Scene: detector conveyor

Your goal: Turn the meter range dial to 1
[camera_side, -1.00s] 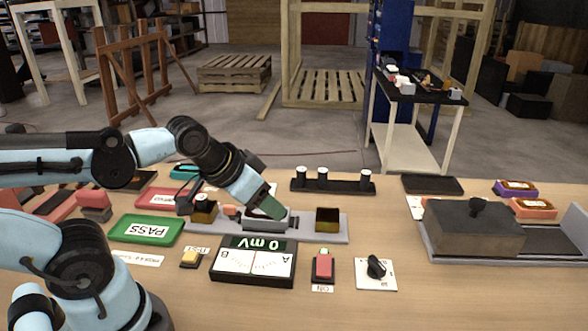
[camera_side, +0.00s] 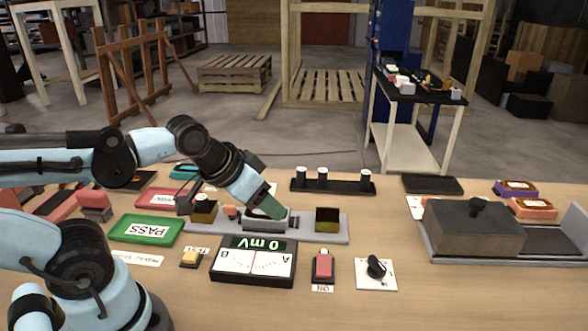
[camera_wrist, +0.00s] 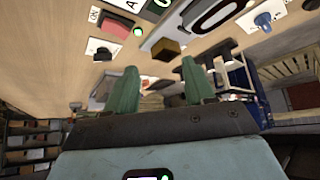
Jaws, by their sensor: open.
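The range dial (camera_side: 376,268) is a black knob on a white square plate at the front right of the bench; its markings are too small to read. It also shows in the wrist view (camera_wrist: 103,51) at upper left. The meter (camera_side: 253,262) stands left of it, with a white needle face and a display reading 0 mV, upside down in the side view. My gripper (camera_side: 266,206) is above the grey block on the rail behind the meter, well left of and behind the dial. In the wrist view its green fingers (camera_wrist: 159,78) are apart with nothing held between them.
A red ON button (camera_side: 322,268) stands between the meter and dial. A yellow button (camera_side: 191,258) and green PASS plate (camera_side: 146,230) lie left. A brass block (camera_side: 327,219) sits on the rail (camera_side: 300,237). A large grey box (camera_side: 474,229) stands right. Bench around the dial is clear.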

